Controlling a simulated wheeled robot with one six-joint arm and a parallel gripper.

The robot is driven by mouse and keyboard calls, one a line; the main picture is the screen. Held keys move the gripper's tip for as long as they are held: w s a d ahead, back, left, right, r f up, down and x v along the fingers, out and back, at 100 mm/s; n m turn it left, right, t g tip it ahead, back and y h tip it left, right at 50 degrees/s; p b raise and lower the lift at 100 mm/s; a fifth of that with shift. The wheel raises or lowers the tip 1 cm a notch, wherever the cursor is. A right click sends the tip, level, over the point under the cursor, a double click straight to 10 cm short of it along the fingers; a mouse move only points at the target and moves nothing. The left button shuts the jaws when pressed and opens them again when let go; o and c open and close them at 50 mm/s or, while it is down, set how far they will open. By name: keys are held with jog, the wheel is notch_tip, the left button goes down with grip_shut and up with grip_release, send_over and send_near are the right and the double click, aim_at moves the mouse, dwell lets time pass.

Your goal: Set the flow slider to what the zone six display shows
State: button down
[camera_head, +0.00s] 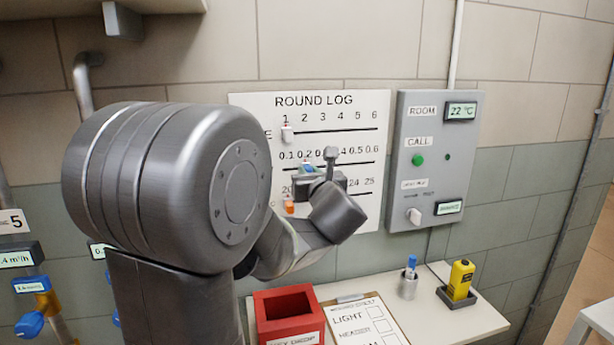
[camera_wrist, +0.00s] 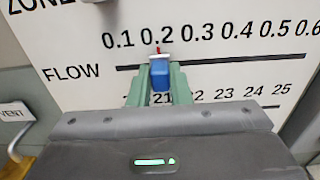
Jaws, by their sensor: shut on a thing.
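The round log board (camera_head: 375,215) hangs on the wall with three scales. In the wrist view, the flow slider (camera_wrist: 160,76) is a blue knob on the middle track, with its red pointer below the 0.2 mark. My gripper (camera_wrist: 159,84) has its green fingers on both sides of the knob, shut on it. In the head view, the blue knob (camera_head: 308,168) shows beside my gripper. At the far left, a display (camera_head: 17,255) under a label ending in 5 and a partly hidden display starting with "0." (camera_head: 98,250) show. The zone six label is not visible.
A white zone slider (camera_head: 287,133) sits at 1 above, and an orange slider (camera_head: 290,208) lies below. A grey room panel (camera_head: 435,160) is to the right. A red box (camera_head: 288,305), a clipboard (camera_head: 365,320), a pen cup (camera_head: 408,283) and a yellow device (camera_head: 460,280) stand on the shelf.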

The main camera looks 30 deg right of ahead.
jog(key=c, duration=1.3)
grip_release()
jog(key=b+v, duration=0.2)
jog(key=v, duration=1.2)
jog(key=shift+w+d, duration=0.1)
jog(key=shift+w, duration=0.05)
jog(key=p+x, duration=0.2)
jog(key=x, duration=1.1)
jog(key=shift+w, duration=0.45)
jog(key=shift+r, duration=0.1)
